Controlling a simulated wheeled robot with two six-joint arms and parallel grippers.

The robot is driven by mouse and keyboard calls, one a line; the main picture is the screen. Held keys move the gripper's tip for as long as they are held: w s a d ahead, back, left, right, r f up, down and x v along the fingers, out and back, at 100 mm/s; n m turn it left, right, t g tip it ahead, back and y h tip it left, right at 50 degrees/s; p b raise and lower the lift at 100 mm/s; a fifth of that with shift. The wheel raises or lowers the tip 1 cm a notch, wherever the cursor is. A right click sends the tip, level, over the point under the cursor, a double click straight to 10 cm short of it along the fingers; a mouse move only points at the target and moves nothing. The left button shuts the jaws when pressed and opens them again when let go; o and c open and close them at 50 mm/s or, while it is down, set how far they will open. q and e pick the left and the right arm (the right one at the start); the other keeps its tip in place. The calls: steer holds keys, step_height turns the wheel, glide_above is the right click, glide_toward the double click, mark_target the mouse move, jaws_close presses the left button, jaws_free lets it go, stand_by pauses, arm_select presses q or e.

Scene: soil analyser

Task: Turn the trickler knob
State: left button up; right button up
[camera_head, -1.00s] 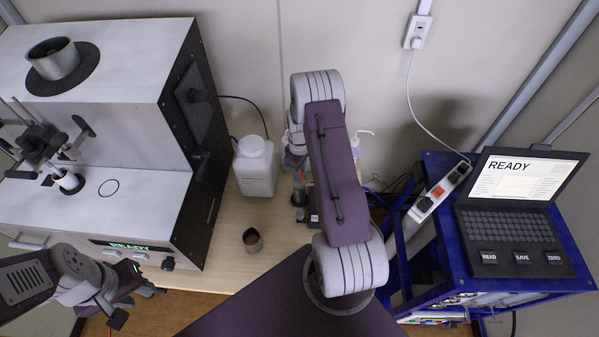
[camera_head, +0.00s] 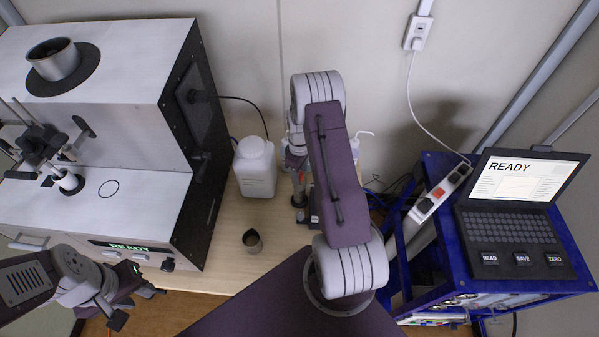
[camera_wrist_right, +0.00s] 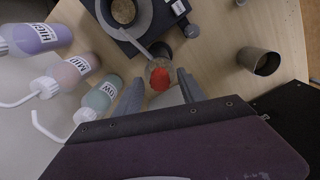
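The trickler knob appears as a small red-orange piece (camera_wrist_right: 160,79) in the right wrist view, next to a dark device (camera_wrist_right: 150,28) that bears a round cup of brown grains. My right gripper (camera_wrist_right: 160,76) has its two grey fingers apart, one on either side of the red piece, with visible gaps. In the head view the right gripper is mostly hidden behind my own arm, and the knob cannot be made out there. My left gripper (camera_head: 132,306) is empty at the lower left, before the analyser's front, with its fingers apart.
The soil analyser (camera_head: 110,215) fills the left. A white bottle (camera_head: 255,168) and a small metal cup (camera_head: 253,243) stand on the wooden table (camera_head: 228,262). Three labelled squeeze bottles (camera_wrist_right: 75,72) stand beside the device. A laptop (camera_head: 512,230) sits on a blue cart at right.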

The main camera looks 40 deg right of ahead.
step_height(320, 180, up, 9)
steer(key=shift+b, duration=0.95)
step_height(320, 180, up, 6)
steer(key=p, duration=0.5)
steer(key=shift+p, duration=0.3)
